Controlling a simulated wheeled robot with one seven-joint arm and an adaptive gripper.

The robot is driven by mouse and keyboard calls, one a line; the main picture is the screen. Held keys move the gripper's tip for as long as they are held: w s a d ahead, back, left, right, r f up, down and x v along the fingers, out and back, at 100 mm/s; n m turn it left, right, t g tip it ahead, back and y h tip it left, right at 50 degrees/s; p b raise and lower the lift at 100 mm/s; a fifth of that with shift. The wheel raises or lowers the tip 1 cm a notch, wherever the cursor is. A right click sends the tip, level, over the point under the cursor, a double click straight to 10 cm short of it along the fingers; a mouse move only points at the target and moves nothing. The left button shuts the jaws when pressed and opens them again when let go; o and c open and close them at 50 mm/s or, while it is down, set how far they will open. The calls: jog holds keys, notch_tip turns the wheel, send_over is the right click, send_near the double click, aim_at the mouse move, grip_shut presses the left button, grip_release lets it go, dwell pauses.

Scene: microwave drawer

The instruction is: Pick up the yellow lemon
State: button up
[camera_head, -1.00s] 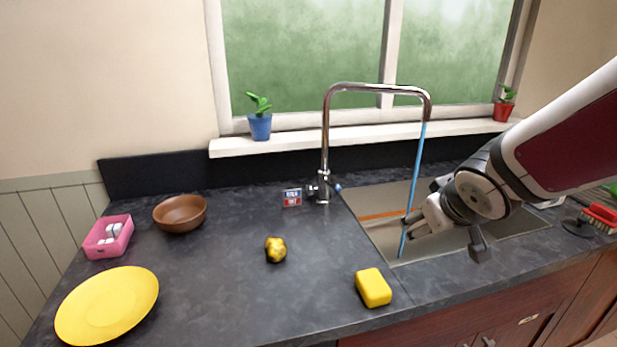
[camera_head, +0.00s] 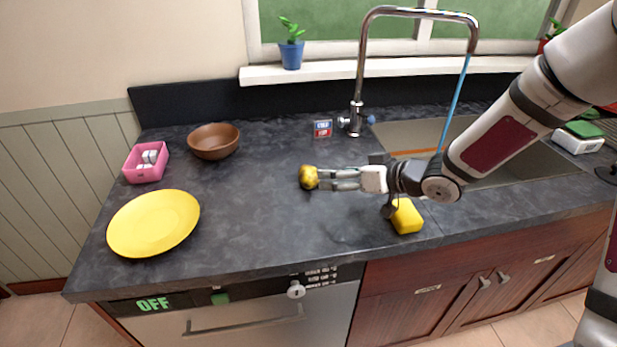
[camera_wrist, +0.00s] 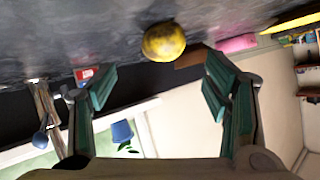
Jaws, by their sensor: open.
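The yellow lemon (camera_head: 308,177) lies on the dark countertop, left of the sink. My gripper (camera_head: 324,180) reaches in from the right, low over the counter, with its fingertips close to the lemon's right side. The fingers are apart and nothing is held between them. In the wrist view the lemon (camera_wrist: 164,42) is ahead of the open fingers of my gripper (camera_wrist: 160,85), roughly centred between them and beyond their tips. Whether a fingertip touches the lemon cannot be told.
A yellow sponge (camera_head: 406,217) lies beneath my wrist near the counter's front. A yellow plate (camera_head: 153,223), brown bowl (camera_head: 214,141) and pink box (camera_head: 146,162) are at left.

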aim_at(315, 174)
jog(key=x, duration=0.3)
jog(key=shift+a+f, duration=0.1)
jog(key=shift+r+x, duration=0.2)
jog(key=shift+x, duration=2.5)
jog(key=shift+a, duration=0.15)
jog(key=c, duration=1.3)
